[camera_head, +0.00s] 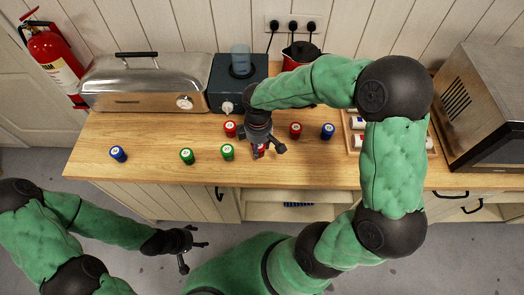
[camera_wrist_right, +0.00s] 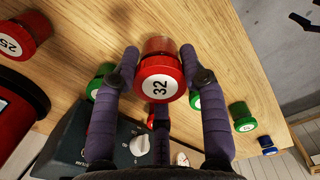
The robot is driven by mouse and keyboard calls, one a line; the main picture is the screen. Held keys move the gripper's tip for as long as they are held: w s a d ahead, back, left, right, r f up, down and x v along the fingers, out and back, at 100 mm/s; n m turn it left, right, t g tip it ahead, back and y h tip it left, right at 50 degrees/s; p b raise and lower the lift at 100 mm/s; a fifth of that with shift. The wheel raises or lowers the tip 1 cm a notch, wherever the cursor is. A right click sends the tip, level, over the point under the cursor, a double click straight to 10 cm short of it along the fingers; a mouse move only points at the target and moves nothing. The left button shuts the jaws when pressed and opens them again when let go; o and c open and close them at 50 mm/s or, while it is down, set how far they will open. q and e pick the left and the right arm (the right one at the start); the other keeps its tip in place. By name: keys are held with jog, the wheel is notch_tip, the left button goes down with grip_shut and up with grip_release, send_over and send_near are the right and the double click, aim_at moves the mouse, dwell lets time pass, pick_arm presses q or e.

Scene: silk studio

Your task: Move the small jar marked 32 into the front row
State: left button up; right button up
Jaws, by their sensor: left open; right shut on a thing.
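The small jar marked 32 (camera_wrist_right: 160,78) has a red lid with a white label. My right gripper (camera_wrist_right: 162,68) is shut around it, one finger on each side. In the head view the right gripper (camera_head: 263,147) points down over the counter and mostly hides the red jar. It is level with the front jars, right of the green jar (camera_head: 227,152); I cannot tell if it touches the wood. Another green jar (camera_head: 186,156) and a blue jar (camera_head: 118,153) stand further left. My left gripper (camera_head: 183,247) is open and empty, in front of the counter.
Further back stand a red jar (camera_head: 230,129), another red jar (camera_head: 295,130), marked 25 in the wrist view (camera_wrist_right: 18,38), and a blue jar (camera_head: 327,131). Behind are a burner box (camera_head: 225,88) and a metal roaster (camera_head: 140,85).

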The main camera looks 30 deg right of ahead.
aim_at(262, 151)
jog(key=shift+w+d+f, duration=0.1)
jog(key=shift+d+f, duration=0.45)
jog(key=shift+f, duration=0.15)
jog(key=shift+d+f+b, duration=0.15)
jog(key=shift+f+b, duration=0.35)
jog(key=shift+f, duration=1.15)
jog(key=shift+f, duration=0.2)
jog(key=o, duration=1.2)
jog(key=shift+r, duration=0.1)
notch_tip(262, 151, up, 12)
jog(key=shift+r+p, duration=0.15)
jog(key=shift+p, duration=1.1)
